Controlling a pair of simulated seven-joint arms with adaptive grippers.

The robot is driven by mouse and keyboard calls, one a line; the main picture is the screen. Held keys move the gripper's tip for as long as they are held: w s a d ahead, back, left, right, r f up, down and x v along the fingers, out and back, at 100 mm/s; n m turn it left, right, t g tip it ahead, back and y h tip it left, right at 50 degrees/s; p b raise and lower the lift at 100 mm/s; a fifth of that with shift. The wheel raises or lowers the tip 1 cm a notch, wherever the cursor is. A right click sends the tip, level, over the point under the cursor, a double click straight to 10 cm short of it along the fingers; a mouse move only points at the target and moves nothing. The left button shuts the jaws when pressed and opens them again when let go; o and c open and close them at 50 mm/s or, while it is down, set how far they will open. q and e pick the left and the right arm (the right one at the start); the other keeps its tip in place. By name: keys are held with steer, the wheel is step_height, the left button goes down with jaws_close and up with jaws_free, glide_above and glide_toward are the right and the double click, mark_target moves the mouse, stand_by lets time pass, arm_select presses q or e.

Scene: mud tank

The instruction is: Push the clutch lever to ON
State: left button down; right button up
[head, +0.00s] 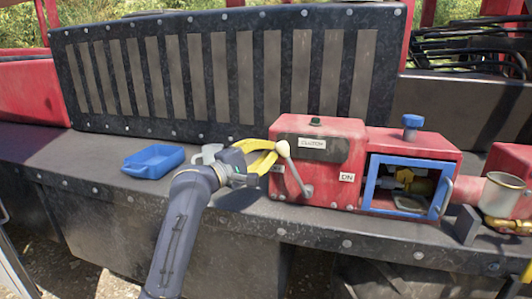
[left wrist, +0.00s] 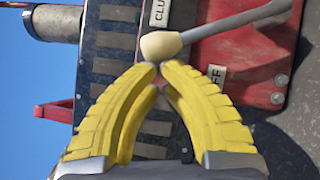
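The clutch lever (head: 294,168) is on the front of a red clutch box (head: 327,170). It tilts up to the left from its pivot, its pale knob (head: 283,148) toward the OFF label at the left and away from the ON label (head: 347,177) at the right. The OFF label (left wrist: 217,74) shows partly in the left wrist view. My left gripper (head: 272,152) has its yellow fingertips together, just left of the knob. In the left wrist view the knob (left wrist: 160,45) is right beyond the tips, not between them; contact is unclear.
A blue tray (head: 153,161) lies on the dark ledge to the left. Right of the clutch box are a blue-framed opening (head: 405,186), a blue knob (head: 411,126) and a metal cup (head: 500,195). A dark slatted panel (head: 220,75) stands behind.

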arm_select(q)
steer(key=shift+s+d+r+m+g+y, duration=0.2)
steer(key=shift+d+r+m+g, duration=0.05)
steer(key=shift+d+r+m, duration=0.3)
steer(key=shift+s+d+r+m+g+y, duration=0.15)
steer(key=shift+d+r+m+g+y, duration=0.1)
steer(key=shift+d+r+m, duration=0.3)
steer(key=s+d+m+g+y, duration=0.1)
steer(key=s+d+m+y, duration=0.1)
steer(key=d, duration=0.4)
steer(key=s+d+r+m+y, duration=0.1)
steer(key=d+m+y, duration=0.1)
steer(key=d, duration=0.5)
steer(key=shift+s+r+m+g, duration=0.2)
steer(key=shift+s+m+g, duration=0.2)
steer(key=shift+m, duration=0.3)
